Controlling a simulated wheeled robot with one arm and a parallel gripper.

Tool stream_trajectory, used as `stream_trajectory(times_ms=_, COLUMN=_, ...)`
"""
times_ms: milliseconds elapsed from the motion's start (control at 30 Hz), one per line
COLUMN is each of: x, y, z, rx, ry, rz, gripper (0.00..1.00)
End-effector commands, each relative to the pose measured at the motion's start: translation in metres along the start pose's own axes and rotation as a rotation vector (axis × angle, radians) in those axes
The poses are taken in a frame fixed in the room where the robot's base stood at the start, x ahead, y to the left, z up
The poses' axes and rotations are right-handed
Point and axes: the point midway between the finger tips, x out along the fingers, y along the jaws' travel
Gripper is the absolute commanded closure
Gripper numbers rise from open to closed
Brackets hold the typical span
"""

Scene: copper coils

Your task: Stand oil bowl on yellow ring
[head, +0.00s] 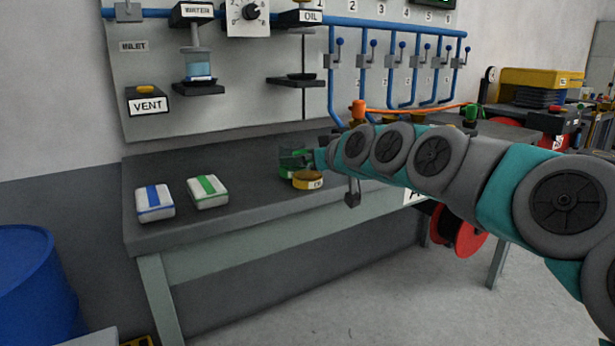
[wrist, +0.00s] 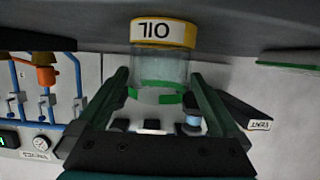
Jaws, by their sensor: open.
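The yellow ring (head: 308,180) sits on the dark bench top, just below my gripper (head: 296,160) in the head view. In the wrist view, which is upside down, the ring (wrist: 164,33) carries an inverted OIL label. The clear oil bowl (wrist: 160,70) with a green band lines up with the ring on its upper side. I cannot tell whether the bowl rests on the ring or is slightly apart from it. My gripper (wrist: 160,80) is open, with a dark green finger on each side of the bowl. In the head view, the bowl is hard to separate from the fingers.
A white box with a blue stripe (head: 154,203) and one with a green stripe (head: 207,191) lie left on the bench. A blue pipe rack with several valves (head: 395,62) rises behind. A blue drum (head: 35,285) stands at lower left. The bench front is mostly clear.

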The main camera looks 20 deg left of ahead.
Motion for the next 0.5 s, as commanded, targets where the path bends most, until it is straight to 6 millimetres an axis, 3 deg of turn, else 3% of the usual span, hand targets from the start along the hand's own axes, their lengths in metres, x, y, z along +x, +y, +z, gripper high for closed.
stream_trajectory(times_ms=200, x=0.026, y=0.001, z=-0.001, rx=0.000, ry=-0.002, rz=0.000, gripper=0.00)
stream_trajectory(times_ms=467, x=0.029, y=0.001, z=-0.001, rx=0.000, ry=0.000, rz=0.000, gripper=0.00)
stream_trajectory(times_ms=500, x=0.029, y=0.001, z=-0.001, rx=0.000, ry=0.000, rz=0.000, gripper=0.05)
